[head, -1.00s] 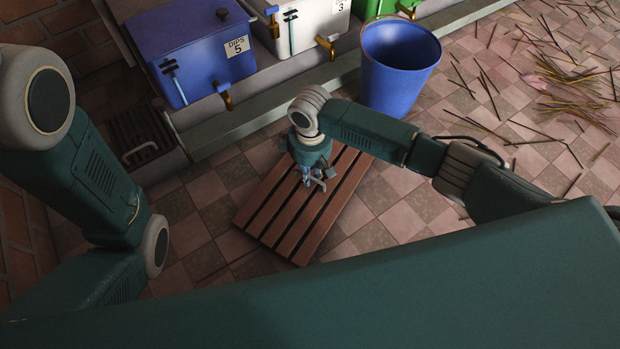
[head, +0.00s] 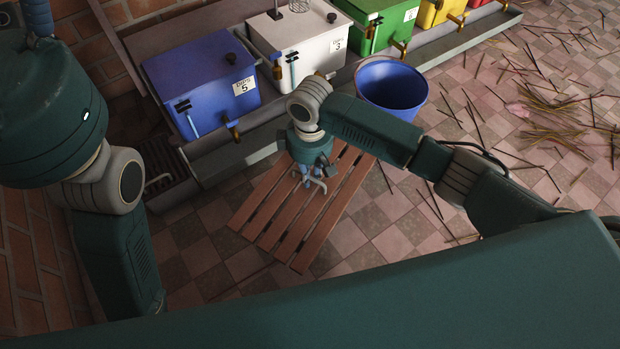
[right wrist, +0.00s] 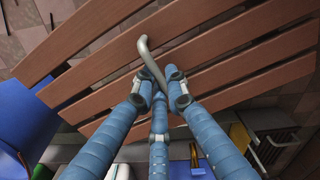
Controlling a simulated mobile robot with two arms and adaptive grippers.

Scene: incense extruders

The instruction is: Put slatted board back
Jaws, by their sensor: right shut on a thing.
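The slatted board (head: 270,205) is brown, with several parallel slats, and appears tilted in the picture, in front of the trough in the head view. Its slats also fill much of the right wrist view (right wrist: 235,55). My right gripper (head: 308,183) is over the board's middle, shut on its curved metal handle (right wrist: 148,58). I cannot tell whether the board touches the floor. A blue finger of my left gripper (head: 37,18) shows at the top left edge; the rest is cut off.
A trough with brass-tapped tanks, blue (head: 203,85), white (head: 298,45) and green (head: 382,22), runs behind the board. A dark slatted grate (head: 165,165) is left of it. A blue bucket (head: 392,88) stands right of the board. Thin sticks (head: 550,105) litter the floor at right.

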